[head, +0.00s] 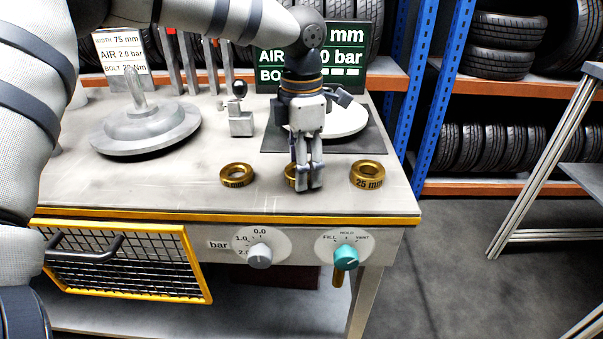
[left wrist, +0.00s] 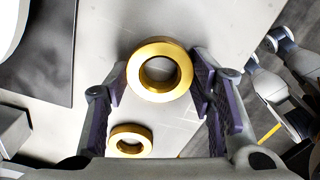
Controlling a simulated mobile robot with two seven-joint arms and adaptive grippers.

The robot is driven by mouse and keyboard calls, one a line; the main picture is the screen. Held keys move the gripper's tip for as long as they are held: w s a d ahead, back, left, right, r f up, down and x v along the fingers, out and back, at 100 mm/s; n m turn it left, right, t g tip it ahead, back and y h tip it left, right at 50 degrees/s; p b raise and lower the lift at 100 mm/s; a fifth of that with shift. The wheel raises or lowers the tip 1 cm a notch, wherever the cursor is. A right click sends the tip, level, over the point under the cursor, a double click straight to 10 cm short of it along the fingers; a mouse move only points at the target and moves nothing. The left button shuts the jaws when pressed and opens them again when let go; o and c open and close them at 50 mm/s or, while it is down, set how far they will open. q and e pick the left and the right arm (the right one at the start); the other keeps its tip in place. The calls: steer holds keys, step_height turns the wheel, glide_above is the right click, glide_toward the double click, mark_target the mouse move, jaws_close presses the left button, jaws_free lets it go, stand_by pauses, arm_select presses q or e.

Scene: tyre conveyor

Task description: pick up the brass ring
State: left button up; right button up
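Three brass rings lie flat along the front of the bench. The left ring (head: 237,175) is clear of my gripper, and the right ring (head: 367,174), marked 25 mm, stands apart. The middle ring (head: 289,176) is partly hidden behind my left gripper (head: 309,187), which points down over it. In the left wrist view, my left gripper (left wrist: 163,80) is open, with the middle ring (left wrist: 140,78) showing between its fingertips. I see no finger closed on it. The left ring (left wrist: 130,142) is lower in that view. Grey parts at its right edge look like my right gripper (left wrist: 283,75); its opening is unclear.
Behind the rings, a white dish (head: 345,122) sits on a dark mat (head: 374,142). A small metal block (head: 241,124) and a round grey plate (head: 148,132) stand farther left. The bench's yellow front edge (head: 220,217) is close to the rings.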

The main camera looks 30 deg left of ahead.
arm_select(q)
steer(key=c, duration=0.5)
